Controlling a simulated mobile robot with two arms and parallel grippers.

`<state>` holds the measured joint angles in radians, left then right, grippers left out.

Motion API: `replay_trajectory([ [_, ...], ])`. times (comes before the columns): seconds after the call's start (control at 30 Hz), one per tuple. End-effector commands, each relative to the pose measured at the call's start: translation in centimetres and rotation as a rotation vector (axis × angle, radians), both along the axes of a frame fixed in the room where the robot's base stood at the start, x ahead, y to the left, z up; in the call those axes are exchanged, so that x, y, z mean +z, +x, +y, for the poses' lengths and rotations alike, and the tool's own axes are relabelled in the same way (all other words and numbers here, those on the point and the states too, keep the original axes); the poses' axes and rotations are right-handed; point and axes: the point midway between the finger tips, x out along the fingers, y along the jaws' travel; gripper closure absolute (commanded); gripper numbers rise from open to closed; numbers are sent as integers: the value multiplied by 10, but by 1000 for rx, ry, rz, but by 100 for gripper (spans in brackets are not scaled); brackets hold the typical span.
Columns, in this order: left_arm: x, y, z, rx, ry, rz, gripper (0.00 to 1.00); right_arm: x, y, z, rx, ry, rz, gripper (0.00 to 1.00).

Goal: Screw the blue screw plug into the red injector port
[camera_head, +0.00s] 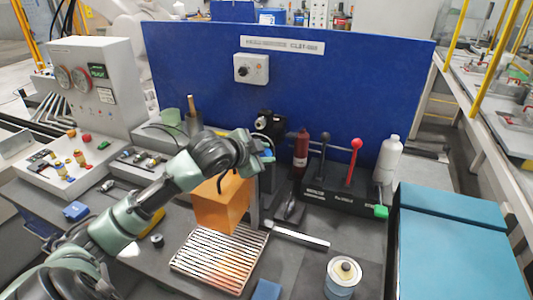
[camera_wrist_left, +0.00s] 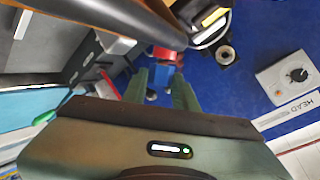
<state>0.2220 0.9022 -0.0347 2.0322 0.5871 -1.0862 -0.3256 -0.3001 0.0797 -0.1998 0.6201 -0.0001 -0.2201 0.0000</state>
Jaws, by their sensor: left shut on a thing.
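My left gripper (camera_head: 264,156) is at mid-picture in the head view, in front of the blue back panel and above the bench. In the left wrist view its two green fingers (camera_wrist_left: 160,84) are close together, closed on a small blue piece, apparently the blue screw plug. In the head view the wrist and nearby dark apparatus hide this spot. My right gripper is not in view.
An orange block (camera_head: 222,205) stands below my left wrist, behind a slotted metal tray (camera_head: 218,262). A red bottle (camera_head: 301,152) and a black stand with levers (camera_head: 345,200) are to the right. A can (camera_head: 342,280) stands at the front.

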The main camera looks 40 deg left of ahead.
Motion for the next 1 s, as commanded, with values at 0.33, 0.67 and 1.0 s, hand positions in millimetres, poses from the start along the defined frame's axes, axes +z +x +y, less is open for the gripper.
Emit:
replay_trajectory([
  [0.33,-3,-1,3,0,1,1,46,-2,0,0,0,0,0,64],
  [0.67,0,-7,3,0,2,0,46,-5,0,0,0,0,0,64],
  [1.0,27,-55,1,0,2,0,46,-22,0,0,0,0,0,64],
])
